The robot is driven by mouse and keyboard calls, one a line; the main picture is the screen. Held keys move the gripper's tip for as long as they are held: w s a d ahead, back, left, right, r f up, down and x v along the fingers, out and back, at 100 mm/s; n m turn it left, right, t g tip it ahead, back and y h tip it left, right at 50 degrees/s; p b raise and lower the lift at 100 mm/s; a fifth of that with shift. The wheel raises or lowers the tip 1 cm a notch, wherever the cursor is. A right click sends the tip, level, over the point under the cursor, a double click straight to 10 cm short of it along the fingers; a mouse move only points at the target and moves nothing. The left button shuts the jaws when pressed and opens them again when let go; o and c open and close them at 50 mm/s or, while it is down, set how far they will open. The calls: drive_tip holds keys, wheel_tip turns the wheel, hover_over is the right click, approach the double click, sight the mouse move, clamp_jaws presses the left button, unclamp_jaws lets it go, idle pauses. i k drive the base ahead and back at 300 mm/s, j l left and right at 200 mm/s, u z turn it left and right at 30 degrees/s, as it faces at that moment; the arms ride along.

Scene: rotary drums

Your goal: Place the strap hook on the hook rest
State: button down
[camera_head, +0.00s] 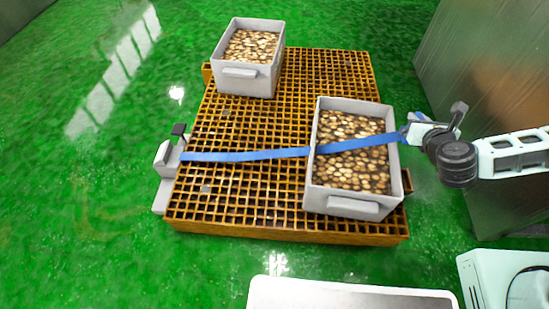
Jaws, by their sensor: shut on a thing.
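My gripper (418,124) is at the right, just beyond the right edge of the orange grating platform (255,185). It is shut on the strap hook at the end of a blue strap (245,155); the hook itself is mostly hidden by the fingers. The strap runs taut from a grey strap unit (167,158) at the platform's left edge, across the grating and over the near crate, up to my gripper. A small brown bracket (407,182) sits at the platform's right edge, below my gripper in the picture. I cannot tell whether it is the hook rest.
A grey crate (319,181) of brownish round pieces stands under the strap, and a similar crate (232,82) stands at the back left. A grey metal wall (485,75) rises close behind my gripper at the right. The green floor at the left is clear.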

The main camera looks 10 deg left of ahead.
sight(167, 194)
drive_tip(key=k+j, duration=0.1)
drive_tip(key=j, duration=0.35)
drive_tip(key=k+j, duration=0.15)
drive_tip(key=j, duration=0.3)
drive_tip(key=k+j, duration=0.1)
drive_tip(key=j, duration=0.35)
drive_tip(key=k+j, duration=0.15)
drive_tip(key=j, duration=0.3)
drive_tip(key=k+j, duration=0.1)
drive_tip(key=j, duration=0.35)
drive_tip(key=k+j, duration=0.1)
drive_tip(key=j, duration=0.35)
drive_tip(key=k+j, duration=0.15)
drive_tip(key=j, duration=0.3)
drive_tip(key=u, duration=0.05)
